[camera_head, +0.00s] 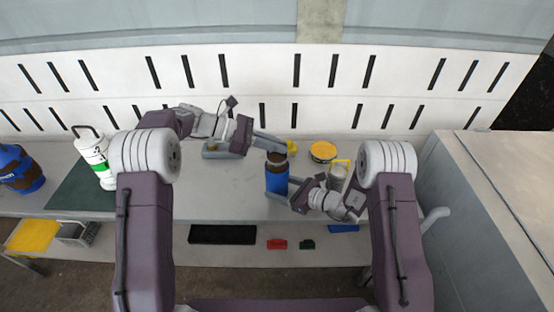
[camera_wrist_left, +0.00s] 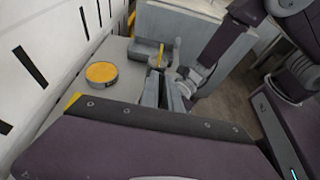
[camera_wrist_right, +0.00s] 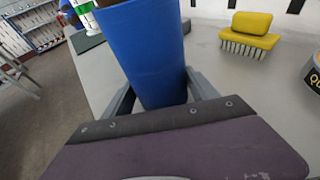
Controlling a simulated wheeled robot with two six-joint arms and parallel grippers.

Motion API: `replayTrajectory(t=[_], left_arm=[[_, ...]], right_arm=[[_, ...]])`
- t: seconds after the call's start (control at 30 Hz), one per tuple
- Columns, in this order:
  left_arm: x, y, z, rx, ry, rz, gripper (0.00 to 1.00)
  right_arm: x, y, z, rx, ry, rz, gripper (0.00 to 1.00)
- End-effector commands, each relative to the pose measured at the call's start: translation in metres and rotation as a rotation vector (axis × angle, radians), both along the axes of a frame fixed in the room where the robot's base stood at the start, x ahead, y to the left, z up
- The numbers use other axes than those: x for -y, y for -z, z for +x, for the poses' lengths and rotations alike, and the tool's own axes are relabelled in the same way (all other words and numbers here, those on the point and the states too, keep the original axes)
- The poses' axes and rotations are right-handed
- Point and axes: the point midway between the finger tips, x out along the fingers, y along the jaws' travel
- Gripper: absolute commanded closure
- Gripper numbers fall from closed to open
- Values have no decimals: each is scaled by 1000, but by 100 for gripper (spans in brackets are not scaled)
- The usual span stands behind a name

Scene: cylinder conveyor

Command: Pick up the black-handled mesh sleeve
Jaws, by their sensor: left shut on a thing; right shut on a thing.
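A white cylinder (camera_head: 95,155) with a green band and a black handle stands at the left of the table; a mesh surface cannot be made out. A blue cylinder (camera_head: 277,183) with a brown band stands upright near the table's middle. My right gripper (camera_head: 282,197) is shut on the blue cylinder low down; the blue wall (camera_wrist_right: 150,50) rises between its fingers in the right wrist view. My left gripper (camera_head: 272,143) is shut at the blue cylinder's top, which its fingers partly hide. In the left wrist view, what its fingers (camera_wrist_left: 164,97) hold is hidden.
A yellow-topped round tin (camera_head: 323,152) and a grey cylinder with a yellow handle (camera_head: 339,175) stand to the right. A yellow brush (camera_wrist_right: 248,35) lies behind. A dark blue container (camera_head: 20,170) stands far left.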

Motion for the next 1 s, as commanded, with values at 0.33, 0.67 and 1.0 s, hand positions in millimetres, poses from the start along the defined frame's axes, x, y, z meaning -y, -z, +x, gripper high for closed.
replayTrajectory(t=[0.33, 0.67, 1.0], left_arm=[[0, -101, 0, 5, 0, -1, 100], [0, -125, 0, -1, -1, -1, 100], [0, -124, 0, 0, -1, -1, 100]], right_arm=[[0, 1, 0, -2, 0, -2, 81], [0, 1, 0, -2, 0, -2, 81], [0, 1, 0, -2, 0, -1, 7]])
